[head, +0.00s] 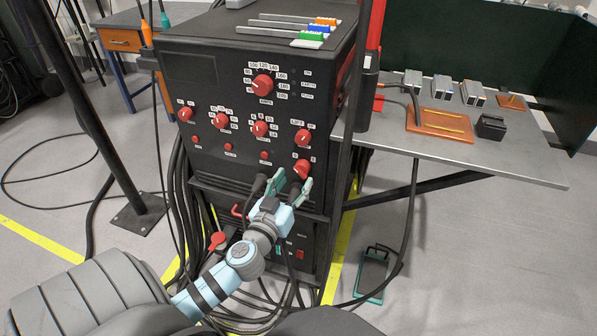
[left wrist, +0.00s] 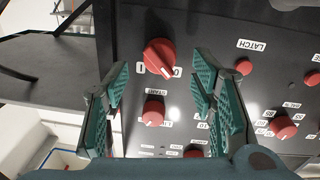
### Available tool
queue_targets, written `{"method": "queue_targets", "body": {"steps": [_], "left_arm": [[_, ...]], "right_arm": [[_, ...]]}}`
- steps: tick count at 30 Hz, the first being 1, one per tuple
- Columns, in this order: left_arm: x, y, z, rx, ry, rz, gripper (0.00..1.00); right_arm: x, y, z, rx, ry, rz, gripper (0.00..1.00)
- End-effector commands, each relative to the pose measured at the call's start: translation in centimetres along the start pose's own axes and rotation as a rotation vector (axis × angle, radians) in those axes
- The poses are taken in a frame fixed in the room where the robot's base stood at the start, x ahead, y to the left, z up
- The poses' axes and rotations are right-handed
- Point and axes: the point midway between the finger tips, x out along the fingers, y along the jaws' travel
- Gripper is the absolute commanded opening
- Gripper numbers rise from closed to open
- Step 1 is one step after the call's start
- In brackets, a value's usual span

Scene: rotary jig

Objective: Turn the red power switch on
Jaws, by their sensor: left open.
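The red power switch (head: 302,167) is a rotary knob at the lower right of the black machine's front panel. In the left wrist view the red power switch (left wrist: 159,56) sits between an I label and a 0 label, and its white mark points toward the 0 side. My left gripper (head: 291,184) is open just below and in front of the knob. In the left wrist view the left gripper's (left wrist: 160,80) green-padded fingers stand on either side, with the knob ahead between them; I see no contact. My right gripper is not in view.
Other red knobs, such as the large amps dial (head: 263,84), and small red buttons (head: 265,155) crowd the panel. A grey side table (head: 530,160) adjoins at right. Cables hang below the panel. A small red rocker (head: 300,254) is on the lower unit.

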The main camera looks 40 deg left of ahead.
Motion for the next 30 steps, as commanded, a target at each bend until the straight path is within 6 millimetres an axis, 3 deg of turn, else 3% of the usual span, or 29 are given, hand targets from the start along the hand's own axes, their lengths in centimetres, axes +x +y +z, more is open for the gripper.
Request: {"method": "queue_targets", "body": {"steps": [3, 6, 15, 24, 30], "left_arm": [[2.3, 0.0, 0.0, -0.001, 0.0, -0.001, 0.51], [3.3, 0.0, 0.0, -0.001, 0.0, 0.001, 0.51], [3.7, 0.0, 0.1, 0.0, -0.002, 0.001, 0.51], [3.6, 0.0, 0.1, 0.0, -0.002, 0.0, 0.03], [3.6, 0.0, 0.1, 0.009, -0.002, 0.0, 0.03]], "right_arm": [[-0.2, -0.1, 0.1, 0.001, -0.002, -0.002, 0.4], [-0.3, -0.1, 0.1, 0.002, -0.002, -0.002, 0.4], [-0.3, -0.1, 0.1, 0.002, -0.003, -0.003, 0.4], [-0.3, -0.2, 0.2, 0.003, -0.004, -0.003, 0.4], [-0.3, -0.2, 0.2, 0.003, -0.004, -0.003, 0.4]]}}
